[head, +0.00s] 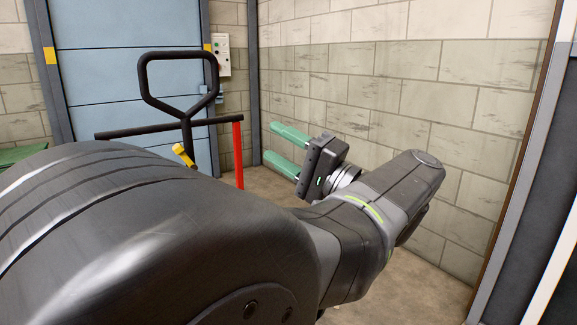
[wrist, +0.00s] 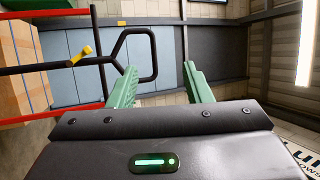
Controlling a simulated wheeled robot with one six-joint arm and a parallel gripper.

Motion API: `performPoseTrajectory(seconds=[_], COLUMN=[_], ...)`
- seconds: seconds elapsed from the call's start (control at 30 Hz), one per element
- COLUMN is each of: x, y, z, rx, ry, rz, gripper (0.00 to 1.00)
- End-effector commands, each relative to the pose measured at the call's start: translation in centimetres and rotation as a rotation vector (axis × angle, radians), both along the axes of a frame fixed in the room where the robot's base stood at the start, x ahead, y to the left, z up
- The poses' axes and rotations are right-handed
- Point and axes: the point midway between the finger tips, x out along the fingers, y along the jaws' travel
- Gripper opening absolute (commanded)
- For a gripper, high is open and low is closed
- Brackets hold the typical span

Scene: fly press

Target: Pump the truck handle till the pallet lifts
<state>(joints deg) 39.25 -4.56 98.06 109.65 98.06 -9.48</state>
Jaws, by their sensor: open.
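The truck handle (head: 178,54) is a black loop on a stem, standing upright left of centre in the head view. A yellow lever (head: 183,155) sits on its stem. In the wrist view the handle (wrist: 153,52) enters sideways from the left, its loop beyond the left fingertip. My gripper (head: 269,141) has two green fingers, apart and empty, to the right of the handle and lower than its loop. The fingers (wrist: 160,68) also show in the wrist view with nothing between them. No pallet can be made out; my arm hides the lower part of the truck.
A black horizontal bar (head: 140,130) and a red post (head: 238,155) stand by the handle. A blue door (head: 130,60) and a control box (head: 223,55) are behind. A block wall (head: 400,95) is at right. Brown boxes (wrist: 30,85) show at left in the wrist view.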

Motion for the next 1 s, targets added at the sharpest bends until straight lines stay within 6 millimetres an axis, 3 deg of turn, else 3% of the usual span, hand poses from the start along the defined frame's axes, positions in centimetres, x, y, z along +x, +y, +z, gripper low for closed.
performPoseTrajectory(seconds=[0.5,1.0], x=[2.7,3.0], y=[4.4,4.9], z=[1.8,2.2], rx=[0.000,0.001], ry=[-0.001,-0.001], rz=[0.003,0.000], gripper=[0.45,0.45])
